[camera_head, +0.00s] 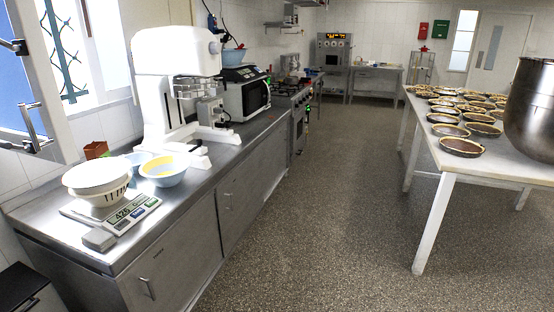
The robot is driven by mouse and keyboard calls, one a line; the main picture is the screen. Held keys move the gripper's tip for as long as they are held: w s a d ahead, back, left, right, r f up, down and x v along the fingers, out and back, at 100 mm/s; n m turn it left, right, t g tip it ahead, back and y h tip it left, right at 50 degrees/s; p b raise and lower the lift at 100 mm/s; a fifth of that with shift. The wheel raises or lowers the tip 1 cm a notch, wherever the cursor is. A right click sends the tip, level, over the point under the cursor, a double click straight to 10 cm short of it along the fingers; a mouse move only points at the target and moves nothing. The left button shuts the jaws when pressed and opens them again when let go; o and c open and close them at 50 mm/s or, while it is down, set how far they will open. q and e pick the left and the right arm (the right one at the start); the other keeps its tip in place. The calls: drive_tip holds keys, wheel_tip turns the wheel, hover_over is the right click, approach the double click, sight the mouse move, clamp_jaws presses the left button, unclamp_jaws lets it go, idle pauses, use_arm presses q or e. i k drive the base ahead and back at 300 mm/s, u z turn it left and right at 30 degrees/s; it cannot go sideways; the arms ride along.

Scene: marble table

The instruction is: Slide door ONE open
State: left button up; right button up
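No gripper of mine shows in the head view. A steel counter (32,222) runs along the left wall, with grey door panels in its front. The nearer panel (175,270) has a small handle (147,288) low on its left side and a tiny dark marking near its top. The farther panel (238,188) also has a small handle (228,201). Both panels look closed. The markings are too small to read, so I cannot tell which panel is door ONE.
The counter carries a scale (128,212) with a white colander (97,183), a pale blue bowl (163,170), a white stand mixer (160,70) and a microwave (245,95). A white table (445,165) with several pies stands right. Speckled floor (320,220) between them is clear.

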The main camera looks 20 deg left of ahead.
sight(275, 148)
drive_tip(key=u, duration=0.3)
drive_tip(key=i, duration=6.15)
drive_tip(key=u, duration=2.15)
